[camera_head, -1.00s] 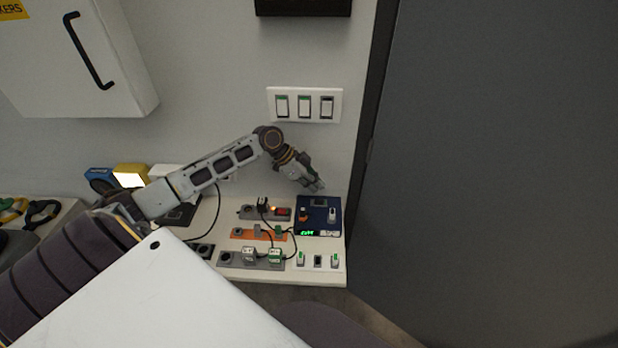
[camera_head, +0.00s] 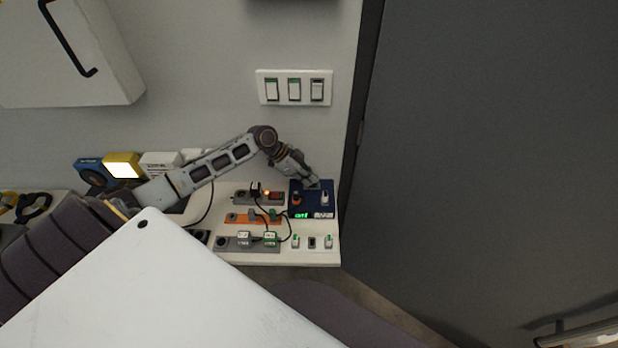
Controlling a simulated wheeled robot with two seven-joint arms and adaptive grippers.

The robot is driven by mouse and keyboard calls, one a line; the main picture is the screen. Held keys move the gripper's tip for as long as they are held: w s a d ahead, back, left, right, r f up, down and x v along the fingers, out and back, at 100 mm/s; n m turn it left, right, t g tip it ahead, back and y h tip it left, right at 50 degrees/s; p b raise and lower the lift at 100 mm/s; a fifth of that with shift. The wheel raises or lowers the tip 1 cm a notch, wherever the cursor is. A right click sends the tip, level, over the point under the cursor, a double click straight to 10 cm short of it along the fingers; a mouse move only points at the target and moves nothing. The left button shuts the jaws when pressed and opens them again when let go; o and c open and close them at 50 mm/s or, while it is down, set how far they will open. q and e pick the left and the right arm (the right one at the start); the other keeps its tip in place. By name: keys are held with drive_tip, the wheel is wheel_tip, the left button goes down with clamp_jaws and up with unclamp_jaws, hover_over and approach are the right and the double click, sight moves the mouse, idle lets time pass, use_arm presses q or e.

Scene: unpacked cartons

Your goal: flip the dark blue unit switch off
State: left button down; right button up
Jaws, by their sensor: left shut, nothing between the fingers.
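The dark blue unit (camera_head: 318,202) sits at the right end of the white shelf. It has an orange-red knob on its left part, a pale switch (camera_head: 325,197) on its right part and a lit green display along its front. My left gripper (camera_head: 315,184) is shut and empty, pointing down at the back edge of the unit, close to the switch. I cannot tell whether it touches the unit. It hides part of the unit's back. My right gripper is not in view.
Grey and orange power strips (camera_head: 238,242) with plugs and cords lie left of the unit. Small switches (camera_head: 311,242) are at the shelf's front. A three-switch wall plate (camera_head: 294,88) is above. A dark door (camera_head: 480,150) stands to the right.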

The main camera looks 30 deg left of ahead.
use_arm(q)
drive_tip(key=shift+s+a+f, duration=0.1)
drive_tip(key=shift+f, duration=0.2)
drive_tip(key=shift+r, duration=0.1)
drive_tip(key=shift+w+d+r, duration=0.15)
drive_tip(key=shift+w+d, duration=0.25)
drive_tip(key=shift+d, duration=0.2)
drive_tip(key=shift+d+r+p, duration=0.1)
drive_tip(key=shift+p, duration=0.2)
drive_tip(key=shift+r, duration=0.1)
